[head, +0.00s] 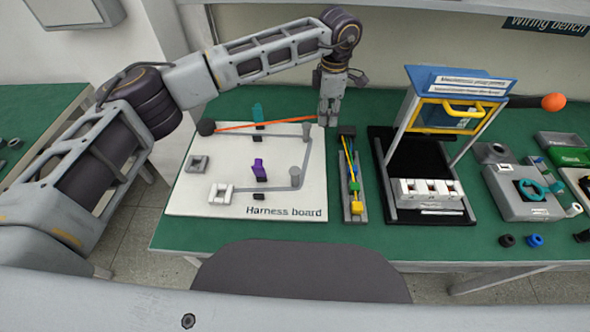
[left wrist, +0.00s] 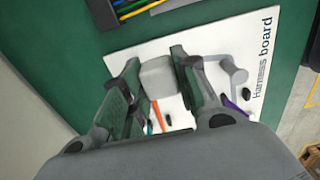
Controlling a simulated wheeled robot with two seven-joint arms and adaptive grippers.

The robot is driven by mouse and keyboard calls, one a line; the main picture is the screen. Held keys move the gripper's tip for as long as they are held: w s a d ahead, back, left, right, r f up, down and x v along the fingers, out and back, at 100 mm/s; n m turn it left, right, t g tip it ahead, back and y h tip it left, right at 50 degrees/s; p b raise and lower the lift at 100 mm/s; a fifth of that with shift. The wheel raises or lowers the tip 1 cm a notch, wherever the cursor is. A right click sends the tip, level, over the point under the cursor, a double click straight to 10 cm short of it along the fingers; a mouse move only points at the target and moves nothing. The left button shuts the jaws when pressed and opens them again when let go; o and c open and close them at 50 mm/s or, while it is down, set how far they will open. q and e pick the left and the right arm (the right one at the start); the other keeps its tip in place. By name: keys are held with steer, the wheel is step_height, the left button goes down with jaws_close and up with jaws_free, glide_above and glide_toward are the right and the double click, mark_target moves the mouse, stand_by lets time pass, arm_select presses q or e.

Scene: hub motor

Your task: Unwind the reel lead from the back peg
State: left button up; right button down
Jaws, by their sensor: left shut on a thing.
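The harness board (head: 240,195) is a white panel on the green bench. The orange lead (head: 262,124) runs nearly straight from the dark round reel (head: 206,127) at the board's back left to my left gripper (head: 328,120). That gripper is over the board's back right corner. In the left wrist view its fingers are shut on a grey block (left wrist: 158,78) at the lead's end. The back peg (head: 306,130) stands just left of the gripper, close to the lead; I cannot tell if they touch. A second grey peg (head: 295,176) stands nearer the front. My right gripper is out of view.
A black fixture with a blue-topped frame (head: 412,100) stands farther right.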

arm_select(q)
steer(key=shift+s+a, duration=0.2)
steer(key=shift+s, duration=0.85)
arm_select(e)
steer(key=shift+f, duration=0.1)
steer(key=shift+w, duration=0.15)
